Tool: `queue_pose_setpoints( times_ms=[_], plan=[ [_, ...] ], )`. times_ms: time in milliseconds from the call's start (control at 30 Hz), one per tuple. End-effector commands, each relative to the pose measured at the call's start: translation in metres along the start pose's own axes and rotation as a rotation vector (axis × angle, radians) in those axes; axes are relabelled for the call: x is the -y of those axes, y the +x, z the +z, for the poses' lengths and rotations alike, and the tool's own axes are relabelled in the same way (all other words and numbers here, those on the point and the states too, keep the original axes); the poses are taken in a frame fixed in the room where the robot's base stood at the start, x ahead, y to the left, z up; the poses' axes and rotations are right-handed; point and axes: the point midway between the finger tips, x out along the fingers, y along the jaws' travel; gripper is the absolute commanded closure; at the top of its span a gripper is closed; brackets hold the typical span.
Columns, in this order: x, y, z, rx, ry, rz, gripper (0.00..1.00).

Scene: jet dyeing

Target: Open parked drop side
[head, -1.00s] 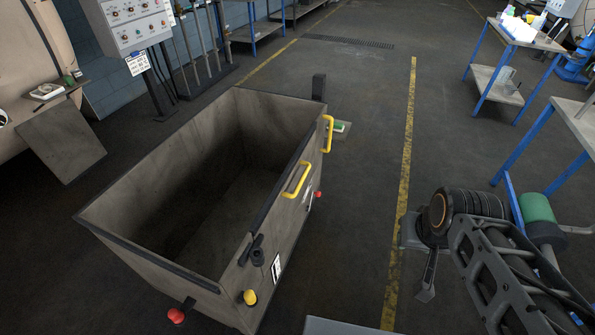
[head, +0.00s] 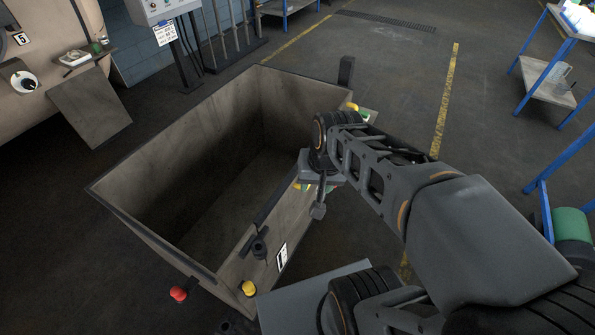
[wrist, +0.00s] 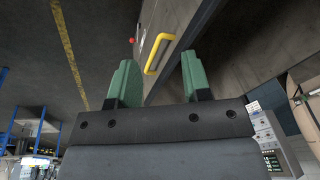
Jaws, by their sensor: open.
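A large grey-brown open-topped cart (head: 150,232), empty inside, stands in the middle of the head view. Its right side, the drop side (head: 296,215), is upright. In the head view my arm covers most of that side's yellow handles; a bit of one handle (head: 352,106) shows. In the wrist view my gripper (wrist: 157,85) has two green fingers, apart and empty. A yellow handle (wrist: 152,56) on the side panel shows beyond and between them, not clasped. A dark latch (head: 259,247) sits at the near end of the drop side's rim.
A control cabinet (head: 160,8) stands behind. A blue-legged table (head: 550,85) is at right.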

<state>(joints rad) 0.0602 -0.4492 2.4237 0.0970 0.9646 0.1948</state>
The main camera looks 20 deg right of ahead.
Motion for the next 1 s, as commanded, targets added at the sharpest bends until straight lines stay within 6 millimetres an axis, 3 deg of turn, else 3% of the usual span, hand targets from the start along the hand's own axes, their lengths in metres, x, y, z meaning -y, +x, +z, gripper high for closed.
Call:
queue_pose_setpoints(
  times_ms=[267,500,700,867,900,1000],
  plan=[
    [-0.019,0.057,-0.058,0.409,1.015,-0.074,0.56],
    [-0.062,0.120,-0.117,0.884,1.886,-0.060,0.56],
    [-0.117,0.170,-0.150,1.332,2.403,0.005,0.56],
    [-0.156,0.201,-0.162,1.656,2.626,0.072,0.56],
    [-0.164,0.207,-0.163,-1.692,-2.611,-0.087,0.56],
    [-0.179,0.217,-0.166,-1.687,-2.465,-0.111,0.56]
  ],
)
